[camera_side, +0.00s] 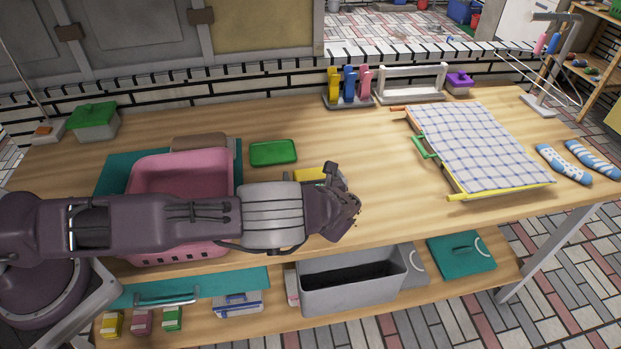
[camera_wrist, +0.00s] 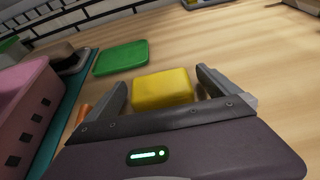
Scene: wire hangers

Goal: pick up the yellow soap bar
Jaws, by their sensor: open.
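The yellow soap bar (camera_wrist: 162,88) lies on the wooden table, between and just beyond the fingers of my gripper (camera_wrist: 162,92) in the wrist view. My gripper is open, with one finger to each side of the bar; I cannot tell whether either finger touches it. In the side view the yellow bar (camera_side: 311,174) shows partly behind my wrist, and my gripper (camera_side: 352,212) is at the right end of my arm, its fingertips hard to make out.
A green tray (camera_side: 273,153) lies behind the bar. A pink basket (camera_side: 180,168) stands on a teal mat (camera_side: 115,172) to the left. A rack with a checked cloth (camera_side: 475,145) is at the right. The table between is clear.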

